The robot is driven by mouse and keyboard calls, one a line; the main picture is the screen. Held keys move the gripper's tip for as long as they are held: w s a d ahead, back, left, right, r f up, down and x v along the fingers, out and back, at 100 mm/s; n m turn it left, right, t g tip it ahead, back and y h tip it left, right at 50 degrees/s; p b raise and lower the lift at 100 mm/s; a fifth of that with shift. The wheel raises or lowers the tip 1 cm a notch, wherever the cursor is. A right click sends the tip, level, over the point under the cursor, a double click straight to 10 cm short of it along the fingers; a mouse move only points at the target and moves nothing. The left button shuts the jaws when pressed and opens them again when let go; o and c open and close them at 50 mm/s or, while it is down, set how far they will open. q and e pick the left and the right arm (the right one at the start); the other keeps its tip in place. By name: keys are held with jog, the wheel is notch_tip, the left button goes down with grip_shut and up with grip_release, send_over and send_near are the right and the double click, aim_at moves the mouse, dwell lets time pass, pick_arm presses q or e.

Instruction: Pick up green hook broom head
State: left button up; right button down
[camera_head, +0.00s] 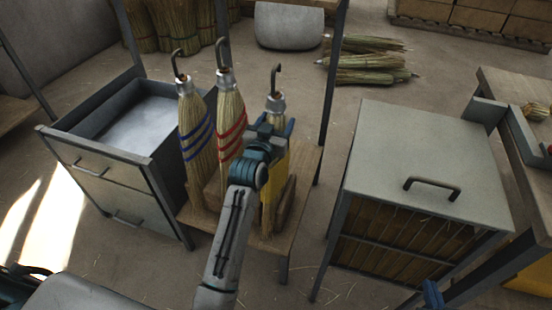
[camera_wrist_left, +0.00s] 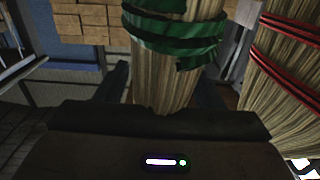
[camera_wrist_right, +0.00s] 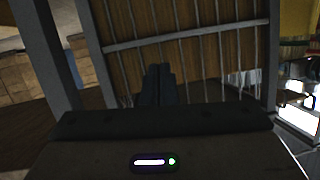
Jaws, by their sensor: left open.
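The green-banded broom head (camera_wrist_left: 165,75) stands between the two fingers of my left gripper (camera_wrist_left: 163,88) in the left wrist view. The fingers are open, one on each side of the straw. In the head view its metal hook (camera_head: 275,80) rises above my left gripper (camera_head: 271,127), which hides most of the straw and its green bands. The broom head is upright on a wooden stand (camera_head: 255,241). My right gripper (camera_wrist_right: 158,85) is shut and empty, facing a crate with wire bars.
A red-banded broom head (camera_head: 229,112) and a blue-banded one (camera_head: 195,130) stand close on the left. A metal drawer cabinet (camera_head: 105,165) is left of the stand. A grey-topped crate (camera_head: 425,145) with a handle stands right. Straw bundles (camera_head: 365,60) lie behind.

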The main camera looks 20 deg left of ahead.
pick_arm(q)
grip_shut()
jog(key=shift+r, duration=0.2)
